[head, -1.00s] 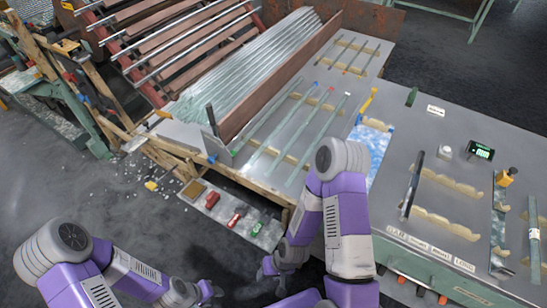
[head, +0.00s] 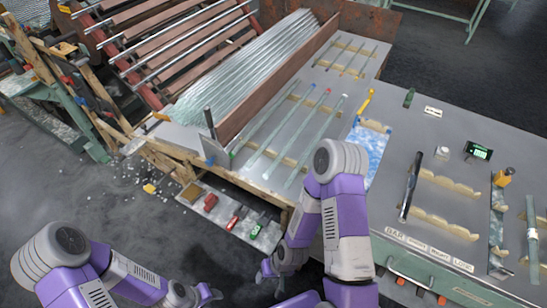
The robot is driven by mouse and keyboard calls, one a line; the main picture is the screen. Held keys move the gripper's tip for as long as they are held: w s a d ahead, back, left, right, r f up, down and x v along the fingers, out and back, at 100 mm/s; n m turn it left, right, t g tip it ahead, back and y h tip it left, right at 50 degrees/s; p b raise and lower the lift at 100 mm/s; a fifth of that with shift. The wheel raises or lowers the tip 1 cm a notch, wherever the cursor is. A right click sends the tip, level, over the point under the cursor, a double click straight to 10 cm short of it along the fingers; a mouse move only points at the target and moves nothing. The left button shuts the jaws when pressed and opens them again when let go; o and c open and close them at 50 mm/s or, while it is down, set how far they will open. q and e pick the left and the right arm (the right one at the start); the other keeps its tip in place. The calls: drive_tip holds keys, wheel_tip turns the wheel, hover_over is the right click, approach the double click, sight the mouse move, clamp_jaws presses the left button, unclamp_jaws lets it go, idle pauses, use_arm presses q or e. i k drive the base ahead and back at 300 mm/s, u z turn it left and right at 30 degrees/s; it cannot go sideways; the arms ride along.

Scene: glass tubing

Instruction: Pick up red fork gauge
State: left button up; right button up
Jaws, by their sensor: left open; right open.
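Two small red items lie on the low grey shelf (head: 190,196) in front of the bench in the head view. One is a red block-like piece (head: 210,202); the other is a red piece with a pale end (head: 234,220). I cannot tell at this size which is the red fork gauge. My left gripper (head: 213,294) is open and empty, low at the bottom of the view and below the shelf. My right gripper (head: 266,272) is open and empty, near the shelf's right end, apart from the red items.
A green piece (head: 257,229) lies right of the red ones on the shelf. The bench (head: 390,150) above carries glass tubes (head: 315,130) and a blue-white pad (head: 368,150). A tube rack stands at the back left. Glass bits litter the floor (head: 150,188); the floor below the shelf is clear.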

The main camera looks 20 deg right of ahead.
sight(238, 214)
drive_tip(key=k, duration=0.5)
drive_tip(key=u, duration=0.9)
drive_tip(key=i, duration=0.75)
drive_tip(key=z, duration=0.4)
